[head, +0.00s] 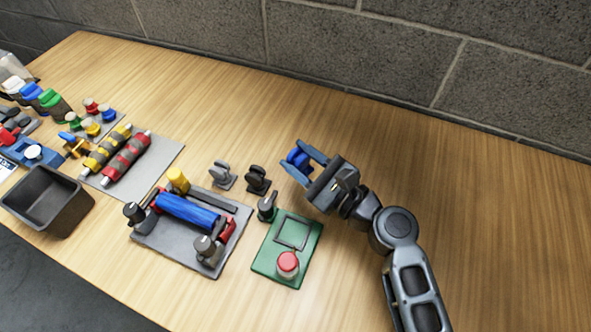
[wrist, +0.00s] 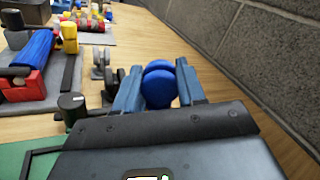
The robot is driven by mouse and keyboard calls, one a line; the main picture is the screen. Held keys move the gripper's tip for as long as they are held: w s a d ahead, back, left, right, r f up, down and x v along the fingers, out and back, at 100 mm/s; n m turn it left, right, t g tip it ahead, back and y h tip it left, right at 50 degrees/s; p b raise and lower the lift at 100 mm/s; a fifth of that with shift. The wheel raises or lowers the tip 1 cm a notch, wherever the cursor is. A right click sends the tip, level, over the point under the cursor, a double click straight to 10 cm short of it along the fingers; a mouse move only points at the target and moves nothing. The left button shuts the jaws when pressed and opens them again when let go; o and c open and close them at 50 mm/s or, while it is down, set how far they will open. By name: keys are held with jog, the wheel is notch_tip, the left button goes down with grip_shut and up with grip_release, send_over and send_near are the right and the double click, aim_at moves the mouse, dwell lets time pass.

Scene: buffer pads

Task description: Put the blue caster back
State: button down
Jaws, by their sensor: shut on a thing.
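The blue caster (head: 297,158) is between the two blue-grey fingers of my gripper (head: 303,163), at the back right of the bench in the head view. In the wrist view the caster's round blue wheel (wrist: 159,84) shows between the fingertips of my gripper (wrist: 160,92), which is shut on it. The caster's lower part is hidden by the gripper. A grey caster (head: 222,175) and a black caster (head: 257,180) stand upright on the wood to the left of the gripper.
The green pad (head: 268,262) has an outlined square and a red button (head: 288,264). A grey fixture plate (head: 163,245) holds a blue roller (head: 188,211). A black bin (head: 47,200) and a mat with rollers (head: 157,165) lie left. The wall (head: 400,55) runs behind; the right bench is clear.

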jog(key=shift+w+a+f, duration=0.15)
jog(key=shift+a+f, duration=0.25)
jog(key=shift+a, duration=0.15)
jog(key=shift+f+b, duration=0.45)
jog(key=shift+f, duration=1.45)
